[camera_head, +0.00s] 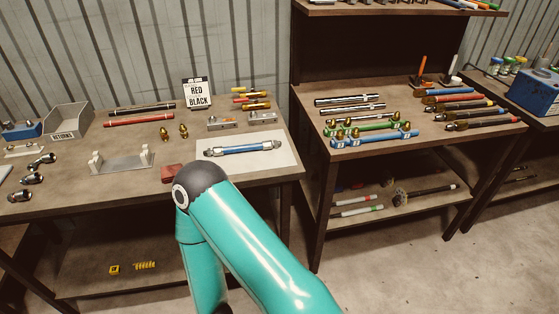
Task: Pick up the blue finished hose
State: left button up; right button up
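The blue finished hose (243,147) lies on a white mat (283,158) at the right end of the left workbench. It is blue in the middle with silver metal fittings at both ends. It lies nearly level across the mat, and nothing holds it. One of my teal arms rises from the lower middle, and its dark elbow joint is just in front of the mat's near left corner. Neither of my grippers is in view.
The left bench (78,180) holds a black hose (142,109), a red hose (138,120), brass fittings, a grey cradle (122,162), a grey bin (66,122) and a "RED BLACK" sign (197,92). The middle bench (375,146) holds several tools and hoses. Floor shows at right.

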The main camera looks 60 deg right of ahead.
aim_at(219, 151)
jog(key=z, duration=0.05)
jog(key=k, duration=0.75)
jog(key=z, duration=1.05)
jog(key=i, duration=0.95)
jog(key=z, duration=0.2)
